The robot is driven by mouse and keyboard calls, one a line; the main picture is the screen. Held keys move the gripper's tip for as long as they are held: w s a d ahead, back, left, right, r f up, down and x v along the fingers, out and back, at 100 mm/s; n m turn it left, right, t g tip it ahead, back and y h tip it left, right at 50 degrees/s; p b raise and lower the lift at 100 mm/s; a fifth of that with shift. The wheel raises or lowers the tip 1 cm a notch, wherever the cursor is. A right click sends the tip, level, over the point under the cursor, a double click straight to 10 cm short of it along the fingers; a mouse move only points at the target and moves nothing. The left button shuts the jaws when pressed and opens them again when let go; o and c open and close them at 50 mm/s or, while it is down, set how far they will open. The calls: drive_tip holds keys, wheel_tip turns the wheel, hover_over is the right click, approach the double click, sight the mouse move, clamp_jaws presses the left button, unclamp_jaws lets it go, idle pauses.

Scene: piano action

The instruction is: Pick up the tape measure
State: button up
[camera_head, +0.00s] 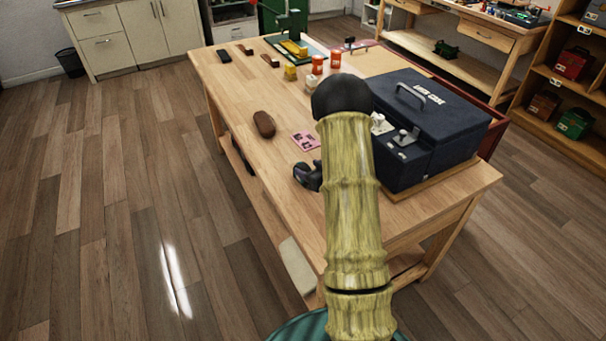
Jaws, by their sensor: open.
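I cannot identify the tape measure for certain. A small yellow block-like thing (290,72) near the far part of the wooden table (235,85) could be it, but it is too small to tell. My arm rises through the middle of the view, with a black rounded joint at its top. A dark end part, apparently my gripper (302,175), shows left of the arm, over the near part of the table. It is open, with nothing seen held in it. My arm hides part of the table behind it.
A large dark blue case (425,115) stands right of my arm. A brown oval thing (264,124) and a pink card (305,140) lie left of it. Orange containers (318,64) and a green mat (312,50) are farther back. The table's left middle is mostly clear.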

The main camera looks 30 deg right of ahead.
sight(300, 166)
drive_tip(key=x, duration=0.3)
drive_tip(key=p+x, duration=0.1)
drive_tip(key=x, duration=0.1)
drive_tip(key=shift+a+f, duration=0.1)
drive_tip(key=shift+a, duration=0.2)
drive_tip(key=shift+c, duration=0.4)
clamp_jaws()
